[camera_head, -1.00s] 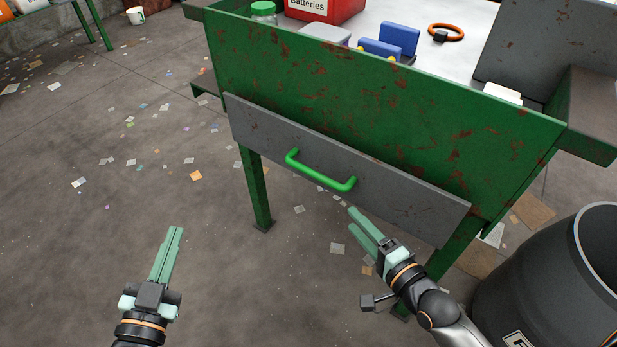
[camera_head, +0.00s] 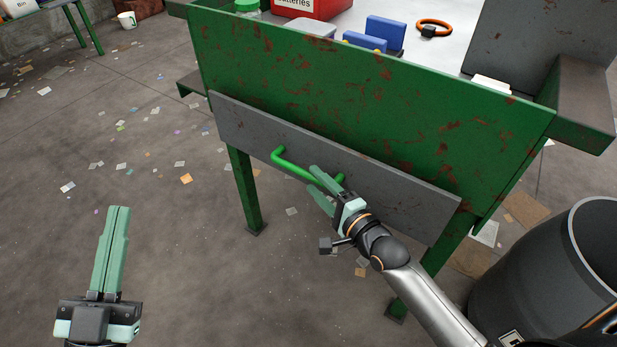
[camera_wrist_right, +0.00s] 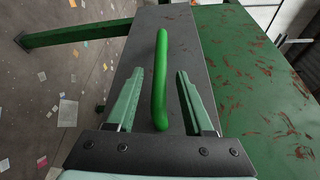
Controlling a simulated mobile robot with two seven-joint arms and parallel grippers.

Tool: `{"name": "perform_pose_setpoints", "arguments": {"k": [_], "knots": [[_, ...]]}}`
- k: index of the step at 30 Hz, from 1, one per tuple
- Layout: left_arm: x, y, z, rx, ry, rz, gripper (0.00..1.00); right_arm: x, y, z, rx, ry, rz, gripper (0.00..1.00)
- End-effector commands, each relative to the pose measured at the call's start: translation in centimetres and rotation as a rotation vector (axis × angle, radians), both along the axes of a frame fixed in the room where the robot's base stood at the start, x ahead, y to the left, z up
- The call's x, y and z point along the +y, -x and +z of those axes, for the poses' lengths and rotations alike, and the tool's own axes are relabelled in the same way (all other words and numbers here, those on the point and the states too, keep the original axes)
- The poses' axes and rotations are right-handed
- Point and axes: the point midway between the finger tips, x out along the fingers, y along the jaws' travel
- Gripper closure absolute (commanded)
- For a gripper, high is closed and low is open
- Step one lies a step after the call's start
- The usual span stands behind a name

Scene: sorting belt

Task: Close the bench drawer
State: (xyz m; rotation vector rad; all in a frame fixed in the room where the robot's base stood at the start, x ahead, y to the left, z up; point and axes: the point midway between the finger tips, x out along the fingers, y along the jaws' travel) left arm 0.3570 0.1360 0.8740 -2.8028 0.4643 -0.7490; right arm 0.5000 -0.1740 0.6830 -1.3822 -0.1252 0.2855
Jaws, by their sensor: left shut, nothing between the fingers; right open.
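The bench drawer (camera_head: 400,200) has a grey front with a green bar handle (camera_head: 290,168), set under the rusty green bench side. Whether the drawer front is flush cannot be told surely from here. My right gripper (camera_head: 316,178) is open at the right end of the handle. In the right wrist view the handle (camera_wrist_right: 161,75) runs between the two spread fingers (camera_wrist_right: 157,90), and I cannot tell whether they touch it. My left gripper (camera_head: 118,212) is shut and empty, low on the left over the floor, well apart from the bench.
The bench top (camera_head: 447,62) holds a red batteries box (camera_head: 312,8), blue items (camera_head: 384,33) and an orange ring (camera_head: 434,25). A dark bin (camera_head: 545,265) stands at the right. Paper scraps litter the floor at left.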

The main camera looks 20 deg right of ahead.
Motion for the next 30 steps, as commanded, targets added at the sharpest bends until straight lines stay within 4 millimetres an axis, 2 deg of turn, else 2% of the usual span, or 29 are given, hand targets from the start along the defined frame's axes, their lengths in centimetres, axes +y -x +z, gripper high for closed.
{"name": "perform_pose_setpoints", "arguments": {"k": [3,9,21,30], "knots": [[-0.2,1.1,1.9,-0.097,-0.001,-0.018,1.00,0.5,-1.6,-0.2,-0.003,0.000,0.000,0.48],[-0.5,2.4,4.0,-0.200,-0.004,-0.037,1.00,0.9,-3.0,-0.3,0.000,0.001,0.001,0.48],[-0.5,2.9,4.6,-0.231,-0.003,-0.044,1.00,1.0,-3.4,-0.3,0.000,0.001,0.001,0.48],[-0.5,2.9,4.6,-0.231,-0.003,-0.044,1.00,1.0,-3.3,-0.3,0.000,0.001,0.001,0.82]]}}
